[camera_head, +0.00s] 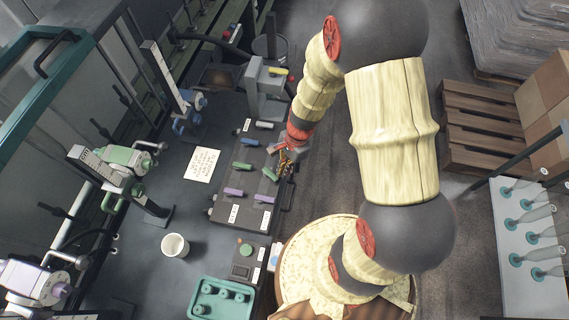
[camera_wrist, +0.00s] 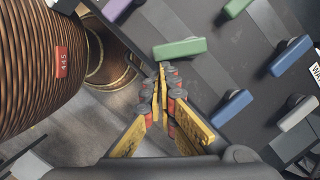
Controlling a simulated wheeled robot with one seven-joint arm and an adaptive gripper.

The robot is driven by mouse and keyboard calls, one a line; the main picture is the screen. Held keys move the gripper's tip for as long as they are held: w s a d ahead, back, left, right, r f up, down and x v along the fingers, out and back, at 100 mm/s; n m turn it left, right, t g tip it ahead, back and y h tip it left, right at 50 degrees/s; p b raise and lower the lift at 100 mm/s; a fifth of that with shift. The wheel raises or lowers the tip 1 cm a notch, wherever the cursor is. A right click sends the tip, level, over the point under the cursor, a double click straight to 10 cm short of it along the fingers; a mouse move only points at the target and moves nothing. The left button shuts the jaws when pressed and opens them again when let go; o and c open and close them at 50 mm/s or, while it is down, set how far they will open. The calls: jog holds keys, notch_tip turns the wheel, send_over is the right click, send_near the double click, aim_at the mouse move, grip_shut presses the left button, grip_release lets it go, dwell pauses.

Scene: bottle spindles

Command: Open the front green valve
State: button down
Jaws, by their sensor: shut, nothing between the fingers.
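The control panel (camera_head: 256,165) carries coloured lever handles in two rows. The green lever nearer my arm (camera_head: 270,173) lies just left of my gripper (camera_head: 287,160); in the wrist view this green lever (camera_wrist: 180,48) lies just beyond the fingertips. My gripper (camera_wrist: 162,70) is shut and empty, its tips close to the lever's left end. I cannot tell whether they touch it. The other green lever (camera_head: 243,166) sits farther left on the panel, and it shows at the top of the wrist view (camera_wrist: 236,8).
Purple levers (camera_head: 264,198) and blue levers (camera_wrist: 232,107) flank the green ones. A white lever (camera_wrist: 298,113) lies farther along. A white cup (camera_head: 175,245) and a teal tray (camera_head: 221,299) stand on the bench. A wooden pallet (camera_head: 482,125) lies on the floor at right.

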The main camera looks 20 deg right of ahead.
jog(key=m, duration=0.1)
jog(key=s+a+m+t, duration=0.1)
jog(key=m, duration=0.1)
jog(key=s+a+m, duration=0.1)
jog(key=m, duration=0.1)
jog(key=shift+a+p, duration=0.15)
jog(key=shift+p, duration=0.15)
jog(key=m, duration=0.1)
jog(key=a+m+t, duration=0.1)
jog(key=m, duration=0.1)
jog(key=shift+s+a, duration=0.25)
jog(key=shift+s, duration=0.05)
jog(key=shift+a, duration=0.4)
jog(key=shift+r, duration=0.15)
